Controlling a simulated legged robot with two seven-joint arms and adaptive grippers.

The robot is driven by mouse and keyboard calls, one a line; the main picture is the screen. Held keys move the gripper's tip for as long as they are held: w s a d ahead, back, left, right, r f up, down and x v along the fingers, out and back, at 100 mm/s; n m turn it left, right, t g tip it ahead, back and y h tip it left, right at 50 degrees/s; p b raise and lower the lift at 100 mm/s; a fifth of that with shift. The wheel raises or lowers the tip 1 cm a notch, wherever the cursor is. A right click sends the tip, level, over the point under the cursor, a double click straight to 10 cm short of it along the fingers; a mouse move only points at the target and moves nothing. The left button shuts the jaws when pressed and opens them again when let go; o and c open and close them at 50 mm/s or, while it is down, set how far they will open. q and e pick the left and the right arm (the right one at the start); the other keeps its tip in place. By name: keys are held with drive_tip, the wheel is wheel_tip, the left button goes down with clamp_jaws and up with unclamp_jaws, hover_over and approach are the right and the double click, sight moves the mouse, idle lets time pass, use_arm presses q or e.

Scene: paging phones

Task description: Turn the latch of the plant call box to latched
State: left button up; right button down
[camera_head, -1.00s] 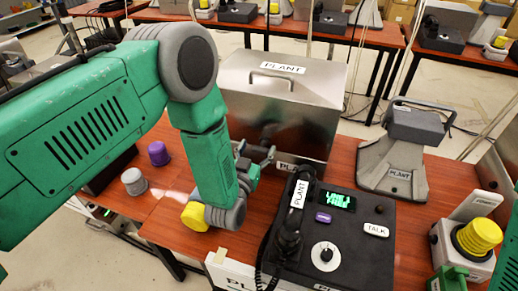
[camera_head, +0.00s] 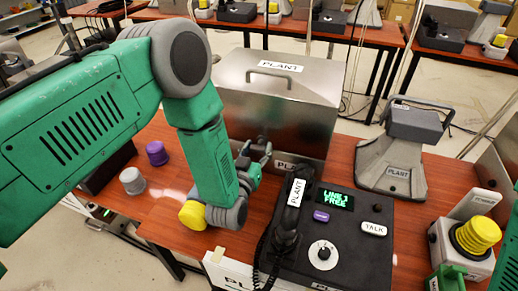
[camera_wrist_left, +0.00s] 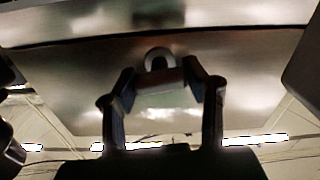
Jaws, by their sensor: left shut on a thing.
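The plant call box (camera_head: 275,100) is a shiny metal box with a handle and a PLANT label on its lid. It stands at the back of the wooden table. My left gripper (camera_head: 264,150) is at its front face, to the left of the lower PLANT plate. In the left wrist view the gripper's fingers (camera_wrist_left: 165,80) are shut on the latch (camera_wrist_left: 158,60), a small rounded piece on the box's front. The fingers hide most of the latch, so its exact angle cannot be told. My right gripper's fingers do not show.
A black desk phone (camera_head: 345,225) with its handset (camera_head: 290,215) lies just in front of the box. A grey PLANT speaker (camera_head: 393,165) stands to the right. Purple (camera_head: 157,153) and grey (camera_head: 132,181) knobs are at left.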

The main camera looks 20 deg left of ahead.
use_arm(q)
drive_tip(key=shift+n, duration=0.5)
drive_tip(key=n, duration=0.1)
drive_tip(key=n+b, duration=0.1)
drive_tip(key=n, duration=0.1)
drive_tip(key=shift+a+n, duration=0.2)
drive_tip(key=shift+n, duration=0.1)
drive_tip(key=n+b, duration=0.1)
drive_tip(key=n, duration=0.2)
drive_tip(key=shift+f+n, duration=0.15)
drive_tip(key=shift+n, duration=0.15)
drive_tip(key=n+b, duration=0.2)
drive_tip(key=n, duration=0.1)
drive_tip(key=shift+f+n, duration=0.1)
drive_tip(key=shift+n, duration=0.2)
drive_tip(key=shift+s+f+n+b, duration=0.1)
drive_tip(key=shift+n+b, duration=1.05)
drive_tip(key=shift+n, duration=1.05)
drive_tip(key=o, duration=1.2)
drive_tip(key=shift+a, duration=0.2)
